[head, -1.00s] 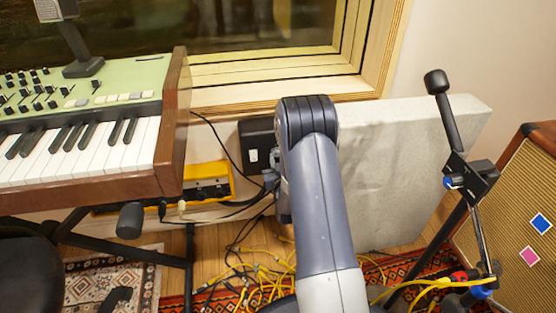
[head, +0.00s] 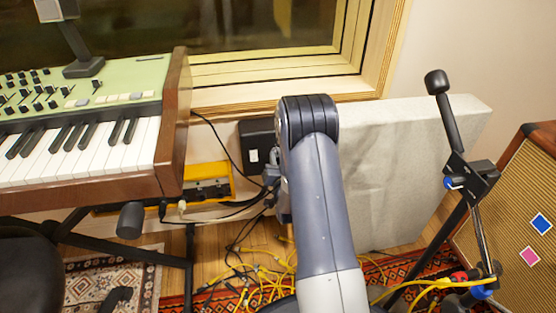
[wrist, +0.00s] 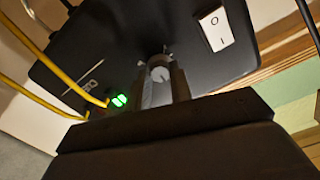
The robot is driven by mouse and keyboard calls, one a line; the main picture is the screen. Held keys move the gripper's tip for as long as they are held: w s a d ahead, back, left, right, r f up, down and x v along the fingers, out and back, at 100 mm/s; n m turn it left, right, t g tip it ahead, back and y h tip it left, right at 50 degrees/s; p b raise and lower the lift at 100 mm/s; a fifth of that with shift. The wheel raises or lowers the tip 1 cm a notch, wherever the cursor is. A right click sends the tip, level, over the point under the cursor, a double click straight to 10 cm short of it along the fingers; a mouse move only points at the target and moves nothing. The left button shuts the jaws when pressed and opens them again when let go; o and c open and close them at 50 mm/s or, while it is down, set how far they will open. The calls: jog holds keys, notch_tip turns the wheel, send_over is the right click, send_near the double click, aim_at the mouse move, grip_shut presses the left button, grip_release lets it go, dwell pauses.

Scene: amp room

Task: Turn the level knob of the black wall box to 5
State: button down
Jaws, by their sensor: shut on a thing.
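The black wall box (head: 257,143) is fixed to the wall below the window, partly hidden behind my arm in the head view. In the wrist view the box (wrist: 100,45) fills the upper part, seen tilted. Its grey round level knob (wrist: 160,73) sits between the two fingers of my gripper (wrist: 162,82), which is shut on it. A few pale marks show around the knob, but I cannot read its setting. A white rocker switch (wrist: 215,30) and a green light (wrist: 119,100) are on the box. The head view hides the knob and fingertips behind my arm.
A keyboard (head: 90,150) on a stand is at the left, with a yellow unit (head: 207,185) behind it. A pale panel (head: 400,170) leans right of my arm, near a microphone stand (head: 450,135) and amplifier (head: 515,220). Yellow cables (head: 262,280) tangle on the floor.

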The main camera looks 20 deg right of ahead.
jog(key=c, duration=1.3)
grip_release()
jog(key=shift+o, duration=0.2)
jog(key=p+v, duration=0.2)
jog(key=v, duration=0.9)
jog(key=shift+w, duration=0.1)
jog(key=b+x, duration=0.2)
jog(key=x, duration=0.8)
jog(key=shift+w, duration=0.2)
jog(key=shift+w+d, duration=0.1)
jog(key=shift+w, duration=0.15)
jog(key=shift+n, duration=0.9)
